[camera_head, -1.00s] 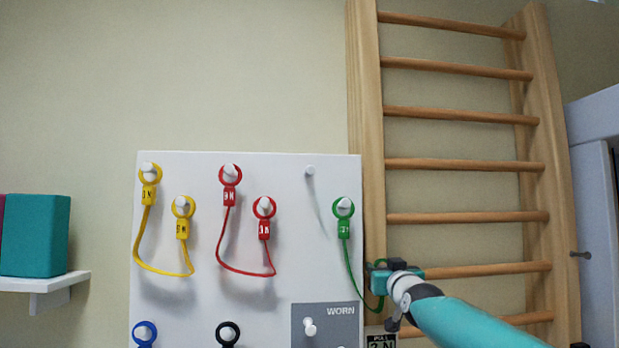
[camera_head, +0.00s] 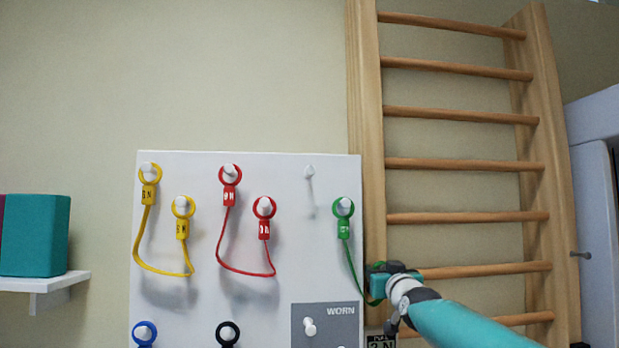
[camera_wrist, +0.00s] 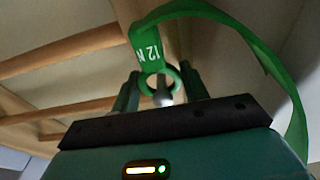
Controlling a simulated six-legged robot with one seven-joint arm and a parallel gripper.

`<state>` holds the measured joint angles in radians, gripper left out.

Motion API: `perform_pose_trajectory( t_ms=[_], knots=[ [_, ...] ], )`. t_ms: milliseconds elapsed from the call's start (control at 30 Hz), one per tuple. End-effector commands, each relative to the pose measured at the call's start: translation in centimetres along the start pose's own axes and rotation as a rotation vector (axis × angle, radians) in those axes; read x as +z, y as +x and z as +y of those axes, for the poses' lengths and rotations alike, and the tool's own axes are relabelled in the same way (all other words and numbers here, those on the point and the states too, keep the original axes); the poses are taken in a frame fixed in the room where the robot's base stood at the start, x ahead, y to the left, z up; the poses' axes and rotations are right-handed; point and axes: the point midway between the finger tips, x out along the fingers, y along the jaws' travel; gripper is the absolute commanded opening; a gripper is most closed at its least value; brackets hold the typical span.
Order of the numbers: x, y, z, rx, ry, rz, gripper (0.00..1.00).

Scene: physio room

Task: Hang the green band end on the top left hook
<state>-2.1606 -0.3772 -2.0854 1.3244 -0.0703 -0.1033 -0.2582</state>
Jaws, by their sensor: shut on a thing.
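The green band (camera_head: 351,268) has one ring end (camera_head: 343,207) on a white hook at the board's right side. Its strap runs down to my gripper (camera_head: 376,281), just right of the board's edge in the head view. In the wrist view, my gripper (camera_wrist: 160,78) is shut on the other green band end (camera_wrist: 142,48), marked 12 N, with its ring between the fingers. The strap loops up and right. A pale rounded thing shows at the ring's opening; I cannot tell what it is. The top hook (camera_head: 309,171) left of the hung green end is bare.
The white board (camera_head: 180,315) also holds yellow (camera_head: 150,174), red (camera_head: 230,174), blue (camera_head: 144,332) and black (camera_head: 228,332) band ends. A grey WORN panel (camera_head: 340,322) with a peg is lower right. Wooden wall bars (camera_head: 460,165) stand behind my arm.

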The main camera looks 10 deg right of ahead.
Motion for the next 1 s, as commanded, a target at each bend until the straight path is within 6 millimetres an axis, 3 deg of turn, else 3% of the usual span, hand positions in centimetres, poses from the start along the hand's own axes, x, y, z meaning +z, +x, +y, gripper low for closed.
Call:
perform_pose_trajectory(
  t_ms=[167,200,300,500,567,1000],
  knots=[
    [0.00,0.00,-0.01,0.000,0.000,0.000,0.00],
    [0.00,0.00,-0.01,0.000,0.000,0.000,0.48],
    [0.00,0.00,-0.01,0.000,0.000,0.000,0.68],
    [0.01,0.00,-0.01,0.000,0.000,0.000,0.70],
    [0.04,0.00,0.00,0.000,0.001,-0.001,0.77],
    [-0.12,-0.88,0.24,0.002,0.002,-0.001,0.77]
  ],
)
